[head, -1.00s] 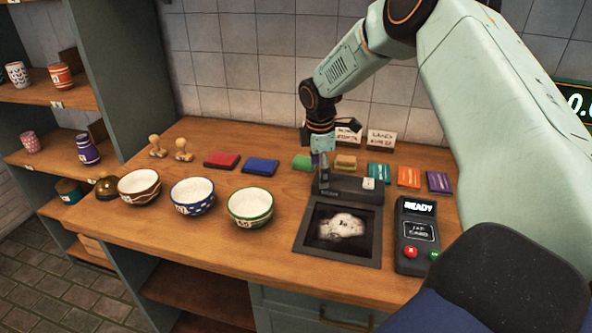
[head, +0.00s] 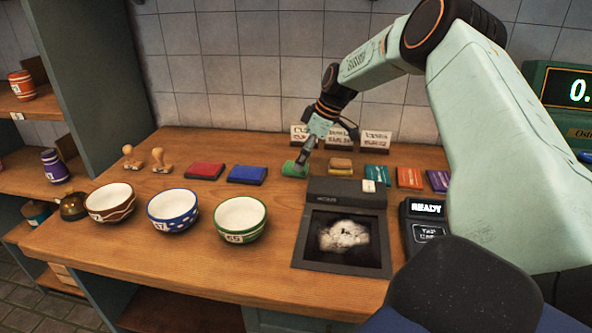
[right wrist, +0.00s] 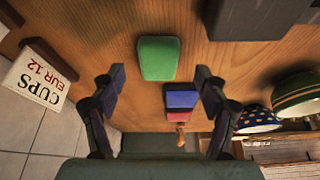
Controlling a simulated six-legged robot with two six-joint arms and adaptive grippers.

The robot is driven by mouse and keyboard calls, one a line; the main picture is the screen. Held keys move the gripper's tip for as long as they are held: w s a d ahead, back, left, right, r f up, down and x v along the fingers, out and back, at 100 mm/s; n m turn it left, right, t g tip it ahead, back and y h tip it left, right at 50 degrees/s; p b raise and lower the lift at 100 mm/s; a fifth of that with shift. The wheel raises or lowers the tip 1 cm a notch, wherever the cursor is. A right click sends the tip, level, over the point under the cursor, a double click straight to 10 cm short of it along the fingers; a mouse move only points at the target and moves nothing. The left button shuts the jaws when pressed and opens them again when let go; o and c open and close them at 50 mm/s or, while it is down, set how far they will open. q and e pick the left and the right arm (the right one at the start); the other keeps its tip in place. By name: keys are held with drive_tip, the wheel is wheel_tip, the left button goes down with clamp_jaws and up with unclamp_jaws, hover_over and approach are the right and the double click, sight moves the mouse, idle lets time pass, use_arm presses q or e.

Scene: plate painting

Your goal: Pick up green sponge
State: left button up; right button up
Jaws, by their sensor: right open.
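The green sponge (head: 294,169) lies flat on the wooden counter, behind the dark device and right of the blue pad. It also shows in the right wrist view (right wrist: 159,58), whole and uncovered. My right gripper (head: 302,160) is just above the sponge in the head view. In the right wrist view its two fingers (right wrist: 160,75) stand wide apart with nothing between them, and the sponge lies beyond their tips, roughly centred. My left gripper is not in view.
A blue pad (head: 247,175) and a red pad (head: 206,171) lie left of the sponge. A yellowish sponge (head: 340,166) lies to its right. Price cards (head: 340,138) stand behind. The dark device (head: 346,194) is in front, with bowls (head: 240,219) at the front left.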

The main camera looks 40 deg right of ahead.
drive_tip(key=x, duration=0.3)
drive_tip(key=shift+w+f, duration=0.2)
drive_tip(key=shift+w, duration=0.15)
drive_tip(key=shift+s+r, duration=0.2)
drive_tip(key=shift+s, duration=0.1)
drive_tip(key=shift+c, duration=0.3)
drive_tip(key=shift+r, duration=0.1)
drive_tip(key=shift+c, duration=0.7)
drive_tip(key=shift+w+f, duration=0.2)
drive_tip(key=shift+w, duration=0.05)
drive_tip(key=c, duration=0.4)
drive_tip(key=shift+s, duration=0.1)
drive_tip(key=c, duration=0.3)
drive_tip(key=shift+s+r, duration=0.15)
drive_tip(key=shift+c, duration=0.7)
drive_tip(key=shift+r, duration=0.15)
wheel_tip(320, 180, up, 9)
drive_tip(key=shift+f+p, duration=0.2)
drive_tip(key=shift+p, duration=0.2)
drive_tip(key=shift+w+r, duration=0.2)
drive_tip(key=shift+r, duration=0.25)
drive_tip(key=shift+s, duration=0.1)
